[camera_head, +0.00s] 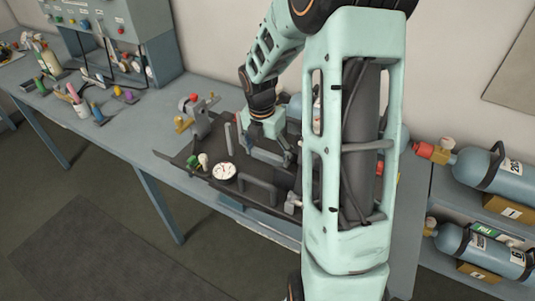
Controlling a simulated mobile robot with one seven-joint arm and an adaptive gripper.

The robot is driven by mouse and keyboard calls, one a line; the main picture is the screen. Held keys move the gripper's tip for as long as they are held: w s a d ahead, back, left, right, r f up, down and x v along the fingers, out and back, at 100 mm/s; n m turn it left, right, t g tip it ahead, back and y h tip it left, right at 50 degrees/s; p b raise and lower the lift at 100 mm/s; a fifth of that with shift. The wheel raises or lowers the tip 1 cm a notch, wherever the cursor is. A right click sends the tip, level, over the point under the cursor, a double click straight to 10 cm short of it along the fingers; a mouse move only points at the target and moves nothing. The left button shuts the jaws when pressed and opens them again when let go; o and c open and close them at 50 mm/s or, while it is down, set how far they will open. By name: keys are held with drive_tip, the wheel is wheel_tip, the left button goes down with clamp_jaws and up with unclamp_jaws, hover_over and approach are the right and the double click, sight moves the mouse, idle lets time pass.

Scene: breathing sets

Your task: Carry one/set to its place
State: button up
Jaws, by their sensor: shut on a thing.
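A breathing set with a dark backplate (176,158) is over the grey bench. It carries a round white gauge (224,171), dark bar handles (258,188) and small green and white fittings. My mint-green gripper (266,150) reaches down over its middle and is shut on what looks like a grey handle bar of the set. The fingertips are small and partly merge with the dark parts. My own arm hides the set's right side and part of a blue cylinder behind it. I cannot tell whether the backplate touches the bench.
Blue cylinders (498,173) with red and brass valves lie on a rack at right, beside numbered boxes (510,210). The bench (155,125) has a brass-and-grey fitting (199,116) behind the set. A test panel (110,35), bottles and small coloured items stand at left. Floor is open at lower left.

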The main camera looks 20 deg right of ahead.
sight(275, 151)
drive_tip(key=shift+r+p, duration=0.25)
drive_tip(key=shift+p, duration=0.1)
drive_tip(key=shift+w+d+f+b, duration=0.3)
drive_tip(key=shift+w+d+f, duration=0.3)
drive_tip(key=shift+f, duration=0.35)
drive_tip(key=shift+w+d+f+b, duration=0.4)
drive_tip(key=shift+d+f, duration=0.25)
drive_tip(key=shift+f, duration=0.25)
drive_tip(key=shift+w+d+f+b, duration=0.25)
drive_tip(key=shift+w+d+f, duration=0.35)
drive_tip(key=shift+f, duration=0.35)
drive_tip(key=shift+d, duration=0.1)
drive_tip(key=shift+f+b, duration=1.2)
drive_tip(key=shift+f, duration=0.9)
idle(0.6)
drive_tip(key=o, duration=2)
drive_tip(key=shift+s, duration=0.15)
drive_tip(key=shift+o, duration=0.9)
drive_tip(key=shift+s+f, duration=0.15)
drive_tip(key=shift+f, duration=0.05)
drive_tip(key=r, duration=0.4)
drive_tip(key=a+r, duration=0.1)
drive_tip(key=r, duration=0.7)
drive_tip(key=shift+s+a+r, duration=0.1)
drive_tip(key=shift+s+a, duration=0.1)
drive_tip(key=shift+s, duration=0.15)
drive_tip(key=shift+w, duration=0.1)
